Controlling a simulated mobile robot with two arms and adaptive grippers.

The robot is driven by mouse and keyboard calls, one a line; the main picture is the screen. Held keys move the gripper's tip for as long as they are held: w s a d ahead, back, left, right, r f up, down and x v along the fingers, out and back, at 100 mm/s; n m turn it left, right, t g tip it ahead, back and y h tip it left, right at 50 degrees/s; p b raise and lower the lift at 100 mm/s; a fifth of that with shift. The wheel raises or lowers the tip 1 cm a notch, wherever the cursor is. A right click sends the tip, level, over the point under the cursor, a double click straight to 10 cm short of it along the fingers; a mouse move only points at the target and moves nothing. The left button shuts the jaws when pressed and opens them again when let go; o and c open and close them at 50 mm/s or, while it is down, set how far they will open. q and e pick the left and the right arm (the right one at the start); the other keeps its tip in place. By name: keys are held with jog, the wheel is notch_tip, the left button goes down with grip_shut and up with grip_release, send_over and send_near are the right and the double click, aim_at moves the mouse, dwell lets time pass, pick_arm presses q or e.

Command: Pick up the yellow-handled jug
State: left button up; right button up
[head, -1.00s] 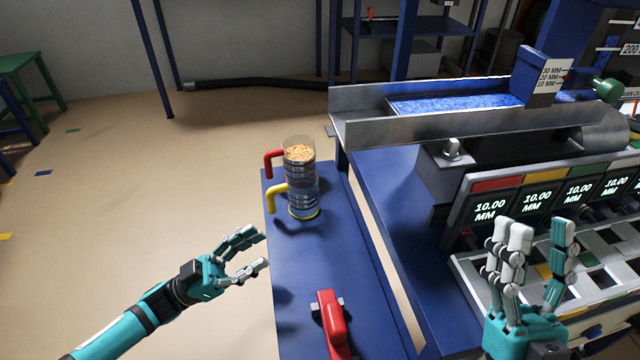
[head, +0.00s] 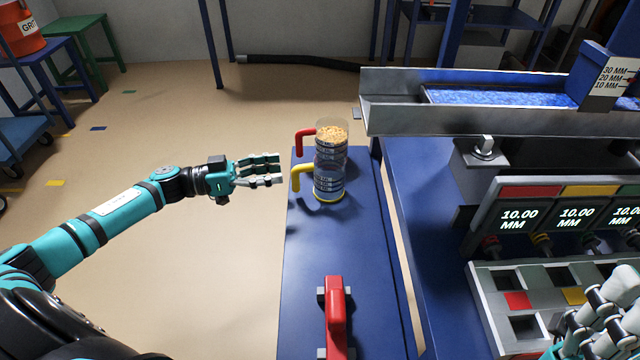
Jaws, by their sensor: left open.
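The yellow-handled jug (head: 329,186) stands upright on the blue bench. It is clear, with a yellow base rim, and its yellow handle (head: 297,174) points left. A red-handled jug (head: 332,138) with tan granules stands close behind it; the two overlap in the view. My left gripper (head: 280,170) is open and empty, its fingers reaching right, just left of the yellow handle. A small gap seems to show between them. My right gripper (head: 600,312) is at the lower right over the control panel, partly cut off by the frame edge.
A red handle (head: 335,316) is fixed on the near part of the blue bench (head: 302,265). A metal trough (head: 400,118) with blue material lies behind right. A panel with 10.00 MM displays (head: 520,217) stands at right.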

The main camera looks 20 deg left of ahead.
aim_at(292, 169)
pick_arm(q)
jog(key=b+x, duration=0.2)
jog(key=x, duration=0.5)
jog(key=shift+b, duration=0.4)
jog(key=shift+w+d, duration=0.2)
jog(key=shift+d, duration=0.05)
jog(key=shift+c, duration=0.2)
grip_shut()
